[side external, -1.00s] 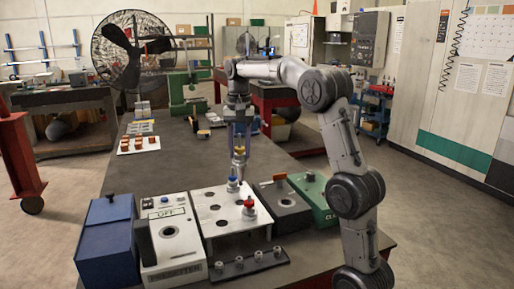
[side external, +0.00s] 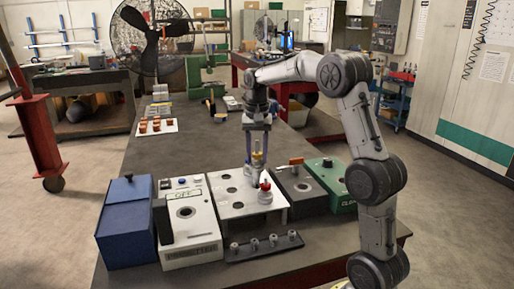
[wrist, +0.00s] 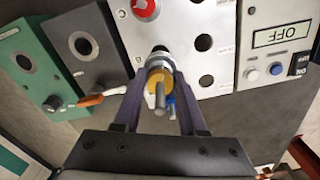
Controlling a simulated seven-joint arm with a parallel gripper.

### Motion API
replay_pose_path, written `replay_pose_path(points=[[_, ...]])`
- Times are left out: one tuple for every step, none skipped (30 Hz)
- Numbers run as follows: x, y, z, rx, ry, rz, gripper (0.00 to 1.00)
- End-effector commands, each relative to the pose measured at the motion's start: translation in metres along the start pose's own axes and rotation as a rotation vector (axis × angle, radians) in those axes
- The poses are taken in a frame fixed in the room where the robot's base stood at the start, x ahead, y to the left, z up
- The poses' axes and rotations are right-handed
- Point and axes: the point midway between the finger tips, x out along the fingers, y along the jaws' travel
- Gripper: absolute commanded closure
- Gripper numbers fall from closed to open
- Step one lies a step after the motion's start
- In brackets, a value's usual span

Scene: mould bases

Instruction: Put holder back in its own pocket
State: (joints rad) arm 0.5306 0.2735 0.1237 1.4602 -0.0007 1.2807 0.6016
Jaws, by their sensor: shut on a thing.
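My gripper (wrist: 159,95) is shut on a holder (wrist: 159,78) with a yellow ring and a grey shank pointing at the wrist camera. In the side view my gripper (side external: 258,140) points down with the yellow-ringed holder (side external: 257,158) over the back of the white pocket plate (side external: 228,208). In the wrist view the holder's lower end overlaps a dark pocket; I cannot tell whether it is inside. A blue-topped holder (wrist: 170,102) is close beside it, partly hidden. A red-topped holder (side external: 265,193) stands in the plate, nearer the side camera.
The white OFF box (side external: 187,215) and blue box (side external: 125,222) stand left of the plate. A dark block with an orange handle (side external: 298,190) and a green box (side external: 330,183) stand right. A dark strip with several studs (side external: 262,248) lies in front. Open pockets show in the plate.

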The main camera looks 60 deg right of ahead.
Motion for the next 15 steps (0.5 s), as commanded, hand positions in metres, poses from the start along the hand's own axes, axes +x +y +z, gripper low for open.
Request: replay_pose_path(points=[[0.003, 0.0, 0.0, 0.0, 0.001, -0.001, 1.0], [0.005, 0.0, 0.0, 0.0, 0.001, -0.001, 1.0], [0.008, 0.0, 0.0, 0.0, 0.002, -0.001, 1.0], [0.01, 0.0, 0.0, 0.0, 0.003, -0.002, 1.0], [0.013, 0.0, 0.0, 0.0, 0.002, -0.001, 1.0], [0.016, 0.0, 0.0, 0.0, 0.001, -0.001, 1.0], [0.018, 0.0, 0.0, 0.0, 0.001, -0.001, 1.0], [0.021, 0.0, 0.0, 0.0, 0.001, -0.001, 1.0], [0.024, 0.0, 0.0, 0.0, 0.001, -0.001, 1.0], [0.026, 0.0, 0.0, 0.0, 0.001, -0.001, 1.0], [0.028, 0.0, 0.0, 0.0, 0.001, -0.001, 1.0], [0.031, 0.0, 0.0, 0.0, 0.002, -0.001, 1.0], [0.034, 0.0, 0.0, 0.0, 0.001, -0.001, 1.0], [0.036, 0.0, 0.0, 0.0, 0.001, -0.001, 1.0], [0.038, 0.0, 0.0, 0.0, 0.002, -0.001, 1.0]])
